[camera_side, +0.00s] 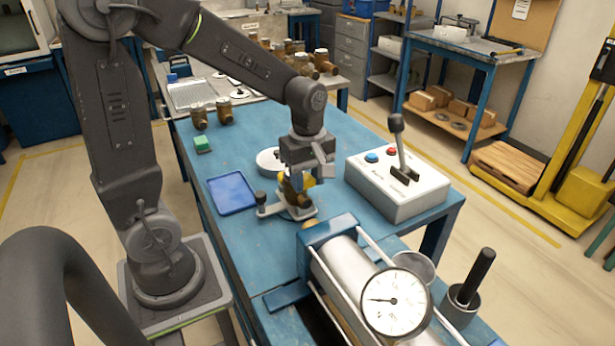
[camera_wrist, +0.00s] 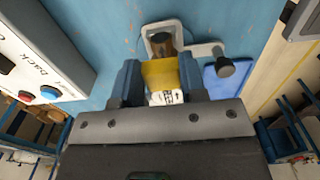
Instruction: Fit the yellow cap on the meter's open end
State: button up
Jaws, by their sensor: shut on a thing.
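My gripper (camera_wrist: 159,67) is shut on the yellow cap (camera_wrist: 159,75), which sits between its two blue fingers in the wrist view. A white patch with dark marks shows just below the yellow. The brass meter (camera_wrist: 162,43) is just beyond the cap, at the grey holder (camera_wrist: 176,26). In the side view my gripper (camera_side: 302,176) points down over the holder (camera_side: 296,212), and the meter (camera_side: 291,194) stands tilted there. A little of the yellow cap (camera_side: 309,182) shows beside the meter. Whether cap and meter touch is hidden by the gripper.
A blue tray (camera_side: 232,193) lies left of the holder, and a white round dish (camera_side: 268,160) lies behind it. A white control box (camera_side: 398,187) with a lever stands right. A gauge (camera_side: 396,302) on a large cylinder is in front. Two brass meters (camera_side: 211,113) stand behind left.

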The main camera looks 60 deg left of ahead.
aim_at(307, 188)
jog(key=shift+f, duration=2.35)
dwell(1.6)
jog(key=o, duration=1.2)
jog(key=shift+r, duration=0.15)
jog(key=shift+r, duration=3.4)
